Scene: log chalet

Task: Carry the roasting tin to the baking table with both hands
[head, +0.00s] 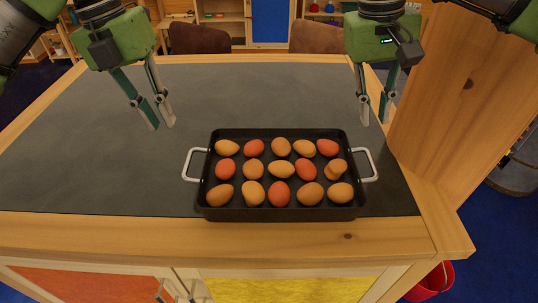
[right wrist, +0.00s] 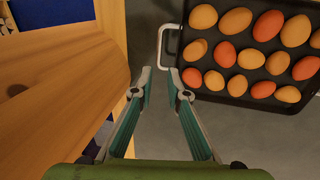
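The black roasting tin (head: 280,214) sits at the front right of the dark table top. It holds several brown and orange egg-shaped items and has a pale metal handle at each short end, left (head: 186,165) and right (head: 373,165). My left gripper (head: 162,126) is open and empty above the table, up and left of the left handle. My right gripper (head: 374,122) is open and empty above the right handle, towards the far side. In the right wrist view its open fingers (right wrist: 161,76) are near the handle (right wrist: 162,46) but not around it.
The dark table top (head: 80,130) is clear left of and behind the tin. A wooden panel (head: 465,90) rises close on the right. Two brown chairs (head: 200,38) stand behind the table. A red bucket (head: 432,283) stands on the blue floor at lower right.

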